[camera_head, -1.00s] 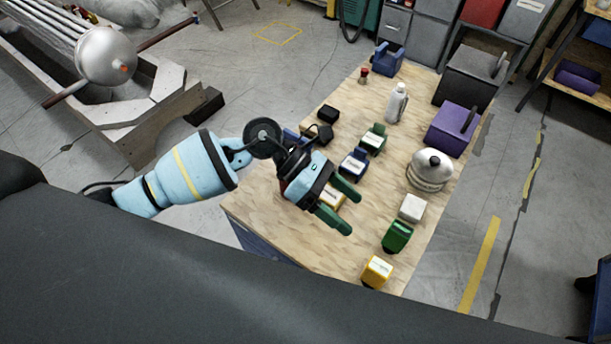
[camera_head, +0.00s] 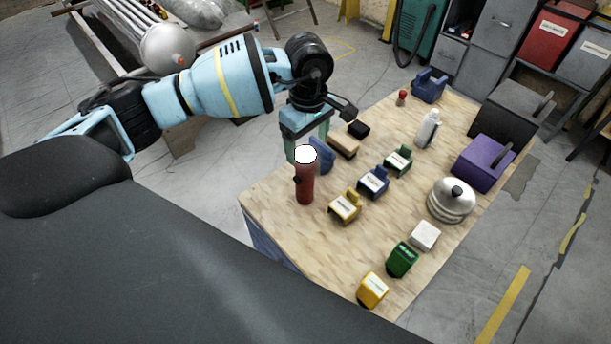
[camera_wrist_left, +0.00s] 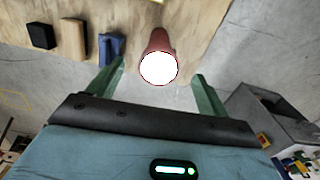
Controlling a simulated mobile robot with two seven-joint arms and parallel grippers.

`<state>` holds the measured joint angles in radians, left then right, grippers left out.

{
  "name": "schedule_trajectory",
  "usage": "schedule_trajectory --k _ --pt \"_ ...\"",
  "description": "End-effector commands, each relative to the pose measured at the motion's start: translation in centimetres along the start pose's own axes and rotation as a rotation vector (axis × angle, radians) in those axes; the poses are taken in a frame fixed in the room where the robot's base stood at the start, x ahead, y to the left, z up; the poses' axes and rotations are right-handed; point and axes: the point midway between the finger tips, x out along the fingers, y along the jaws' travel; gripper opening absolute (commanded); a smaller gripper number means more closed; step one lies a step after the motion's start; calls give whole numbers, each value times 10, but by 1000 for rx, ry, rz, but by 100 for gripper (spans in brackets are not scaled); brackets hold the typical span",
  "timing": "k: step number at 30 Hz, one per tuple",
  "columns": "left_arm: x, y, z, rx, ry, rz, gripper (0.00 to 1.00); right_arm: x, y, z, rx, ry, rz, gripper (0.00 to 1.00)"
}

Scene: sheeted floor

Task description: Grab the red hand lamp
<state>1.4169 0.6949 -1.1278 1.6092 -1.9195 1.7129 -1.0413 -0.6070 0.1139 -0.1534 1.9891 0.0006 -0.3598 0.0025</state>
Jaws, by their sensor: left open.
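The red hand lamp (camera_head: 305,184) stands upright near the left edge of the wooden table, with a bright white round top. In the left wrist view the lamp (camera_wrist_left: 161,42) shows its glowing white end, ahead of and between the two green fingers. My left gripper (camera_head: 308,145) is open and points down, close to the lamp's top. In the wrist view the left gripper (camera_wrist_left: 158,92) has its fingers wide apart, with no visible contact on the lamp. My right gripper is not in view.
A blue object (camera_head: 321,155) stands right behind the lamp. The table (camera_head: 290,235) also holds several small labelled blocks, a white bottle (camera_head: 428,129), a silver round pot (camera_head: 450,200) and a purple box (camera_head: 483,162). Bare wood lies in front of the lamp.

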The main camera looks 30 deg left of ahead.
Motion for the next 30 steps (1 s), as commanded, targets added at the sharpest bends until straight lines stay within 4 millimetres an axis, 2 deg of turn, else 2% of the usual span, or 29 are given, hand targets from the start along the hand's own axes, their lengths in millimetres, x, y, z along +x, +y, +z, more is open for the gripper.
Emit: schedule_trajectory --k 3,11,21,30 --pt "13 -1 0 0 -2 -2 79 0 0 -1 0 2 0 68" --pt "24 -1 -2 -1 -2 -2 79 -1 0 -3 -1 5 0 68" --pt "65 -1 -9 0 -4 -2 79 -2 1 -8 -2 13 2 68" --pt "69 -1 -10 0 -3 0 79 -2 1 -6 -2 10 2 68"
